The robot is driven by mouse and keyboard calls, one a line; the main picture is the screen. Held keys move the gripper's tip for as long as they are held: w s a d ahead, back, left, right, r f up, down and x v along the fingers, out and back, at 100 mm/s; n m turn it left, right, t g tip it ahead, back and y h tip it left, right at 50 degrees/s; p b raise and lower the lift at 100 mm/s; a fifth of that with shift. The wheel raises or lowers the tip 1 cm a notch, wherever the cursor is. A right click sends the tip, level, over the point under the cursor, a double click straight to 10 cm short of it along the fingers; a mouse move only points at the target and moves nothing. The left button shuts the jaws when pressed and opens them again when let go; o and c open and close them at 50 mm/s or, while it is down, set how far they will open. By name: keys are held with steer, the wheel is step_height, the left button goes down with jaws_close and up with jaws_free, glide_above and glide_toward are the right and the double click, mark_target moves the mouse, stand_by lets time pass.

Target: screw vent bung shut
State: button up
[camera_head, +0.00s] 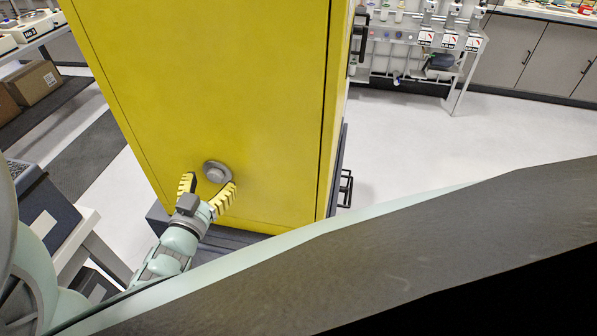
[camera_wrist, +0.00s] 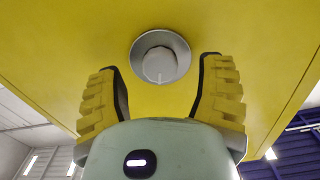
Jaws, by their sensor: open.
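The vent bung (camera_head: 214,172) is a round grey knob on a wider grey collar, low on the side of a yellow cabinet (camera_head: 215,80). In the wrist view the bung (camera_wrist: 159,64) shows a small light mark on its knob, with the collar (camera_wrist: 178,43) around it. My gripper (camera_head: 208,184) is open, with its yellow ribbed fingers pointing at the cabinet. In the wrist view the gripper (camera_wrist: 158,63) has one finger to each side of the bung, with gaps on both sides. The fingers appear not to touch the knob.
The cabinet stands on a dark base (camera_head: 252,243). A black handle (camera_head: 346,188) sticks out at its right. A white table (camera_head: 80,245) stands at the lower left near my arm. Cardboard boxes (camera_head: 35,82) sit on a shelf at the left. Open floor (camera_head: 440,140) lies to the right.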

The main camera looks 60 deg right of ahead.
steer(key=shift+x, duration=0.85)
steer(key=shift+o, duration=0.4)
jaws_close()
steer(key=shift+n+b, duration=0.3)
steer(key=shift+n, duration=1.5)
steer(key=shift+c, duration=0.4)
jaws_free()
steer(key=shift+a, duration=0.1)
